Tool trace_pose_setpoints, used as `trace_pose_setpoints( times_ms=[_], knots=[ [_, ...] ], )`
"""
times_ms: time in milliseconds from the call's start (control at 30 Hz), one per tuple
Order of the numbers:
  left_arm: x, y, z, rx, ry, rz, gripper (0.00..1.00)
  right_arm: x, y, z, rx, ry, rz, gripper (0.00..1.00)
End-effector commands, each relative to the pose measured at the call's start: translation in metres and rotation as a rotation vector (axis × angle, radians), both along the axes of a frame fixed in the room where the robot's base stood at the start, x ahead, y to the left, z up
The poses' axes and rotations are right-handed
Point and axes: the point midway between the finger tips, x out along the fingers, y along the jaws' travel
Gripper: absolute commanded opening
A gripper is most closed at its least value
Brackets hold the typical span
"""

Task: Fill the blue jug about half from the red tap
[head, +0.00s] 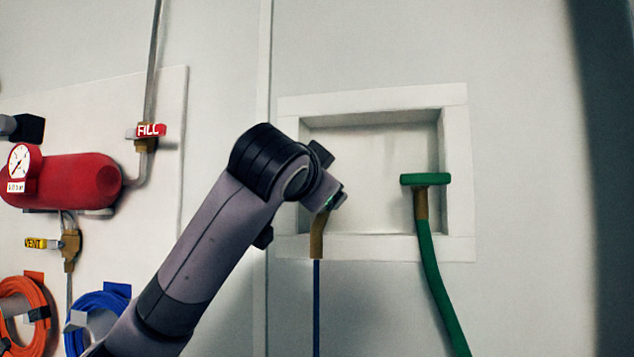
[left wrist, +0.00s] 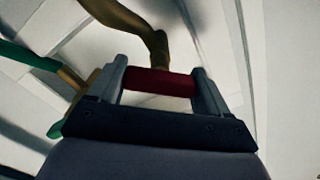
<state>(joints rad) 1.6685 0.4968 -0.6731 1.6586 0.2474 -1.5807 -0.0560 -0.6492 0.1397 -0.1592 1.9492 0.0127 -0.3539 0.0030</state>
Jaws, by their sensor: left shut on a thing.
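My left gripper (head: 333,198) is at the left side of the wall recess, in front of the red tap, and hides its handle in the head view. In the left wrist view the gripper (left wrist: 162,76) is shut on the red tap handle (left wrist: 158,83), with one finger at each end of the red bar. The tap's brass spout (head: 317,238) shows below the gripper. A thin straight blue line (head: 317,305) runs down from it; I cannot tell whether it is water or a hose. The blue jug is not in view. My right gripper is not in view.
A green tap (head: 425,180) with a green hose (head: 440,285) is at the recess's right side. On the left panel are a red tank (head: 75,182), a FILL valve (head: 148,131), a VENT valve (head: 70,245), and orange (head: 30,300) and blue (head: 98,305) hose coils.

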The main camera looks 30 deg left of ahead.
Motion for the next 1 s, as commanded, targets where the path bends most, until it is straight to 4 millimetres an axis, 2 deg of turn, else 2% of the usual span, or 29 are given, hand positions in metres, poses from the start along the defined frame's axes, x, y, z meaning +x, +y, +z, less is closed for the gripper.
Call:
trace_pose_setpoints(
  times_ms=[267,1000],
  knots=[
    [0.001,-0.001,-0.003,-0.097,-0.022,-0.002,0.47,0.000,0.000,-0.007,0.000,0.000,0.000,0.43],
    [0.000,-0.001,-0.002,-0.611,-0.154,-0.002,0.47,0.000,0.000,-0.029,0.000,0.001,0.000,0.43]
  ],
)
